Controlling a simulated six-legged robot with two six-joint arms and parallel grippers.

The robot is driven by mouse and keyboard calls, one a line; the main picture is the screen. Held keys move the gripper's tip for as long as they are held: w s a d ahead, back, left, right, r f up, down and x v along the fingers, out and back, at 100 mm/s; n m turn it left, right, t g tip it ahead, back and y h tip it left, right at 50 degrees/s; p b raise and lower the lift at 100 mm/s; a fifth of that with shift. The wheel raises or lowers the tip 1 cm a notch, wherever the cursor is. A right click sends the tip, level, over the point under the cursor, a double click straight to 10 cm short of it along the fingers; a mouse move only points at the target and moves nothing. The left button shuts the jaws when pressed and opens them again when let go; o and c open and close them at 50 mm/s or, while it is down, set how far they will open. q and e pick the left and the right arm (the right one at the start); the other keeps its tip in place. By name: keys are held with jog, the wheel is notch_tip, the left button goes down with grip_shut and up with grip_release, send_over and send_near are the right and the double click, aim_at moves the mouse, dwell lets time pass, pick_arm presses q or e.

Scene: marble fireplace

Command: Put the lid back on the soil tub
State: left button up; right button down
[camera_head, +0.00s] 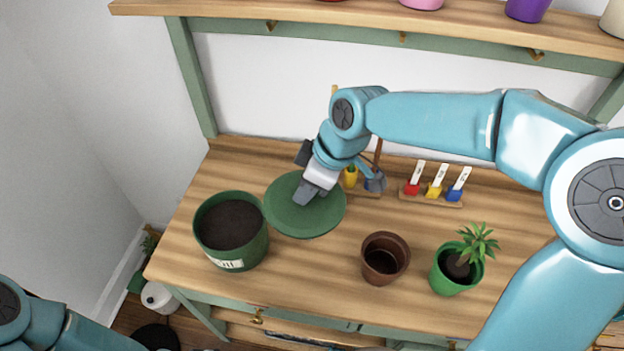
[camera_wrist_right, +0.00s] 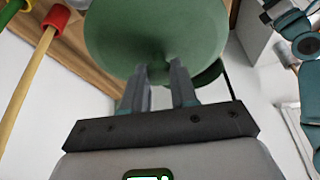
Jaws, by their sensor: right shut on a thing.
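The soil tub (camera_head: 228,250) is a dark green round pot with a white label. It stands open at the left of the bench, filled with dark soil (camera_head: 230,224). The round green lid (camera_head: 290,222) is just right of the tub, roughly level, its left edge near the tub's rim. My right gripper (camera_head: 306,193) is shut on the lid near its middle. In the right wrist view, both fingers (camera_wrist_right: 160,88) meet the lid (camera_wrist_right: 150,30). My left arm shows at the lower left, but its gripper is out of the head view.
An empty brown pot (camera_head: 385,270) and a green pot with a plant (camera_head: 455,278) stand to the right. Behind are a rack of coloured labels (camera_head: 432,196) and small tools (camera_head: 374,180). A shelf (camera_head: 330,12) with pots crosses above. The front middle bench (camera_head: 300,275) is clear.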

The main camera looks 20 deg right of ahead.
aim_at(295, 213)
jog(key=n, duration=0.1)
jog(key=s+a+r+n+g, duration=0.1)
jog(key=n, duration=0.1)
jog(key=shift+a+y, duration=0.25)
jog(key=shift+y, duration=0.05)
jog(key=shift+s+a+r+n+g, duration=0.25)
jog(key=shift+a+r+n+g, duration=0.2)
jog(key=shift+n, duration=0.6)
jog(key=shift+s+a+r+n+g, duration=0.2)
jog(key=shift+a+r+n+g, duration=0.25)
jog(key=shift+n, duration=0.6)
pick_arm(q)
jog(key=shift+w+a, duration=0.3)
jog(key=shift+a, duration=0.1)
pick_arm(e)
jog(key=shift+w+a, duration=0.3)
jog(key=shift+a, duration=0.15)
pick_arm(q)
jog(key=shift+a, duration=0.1)
pick_arm(e)
jog(key=shift+a, duration=0.1)
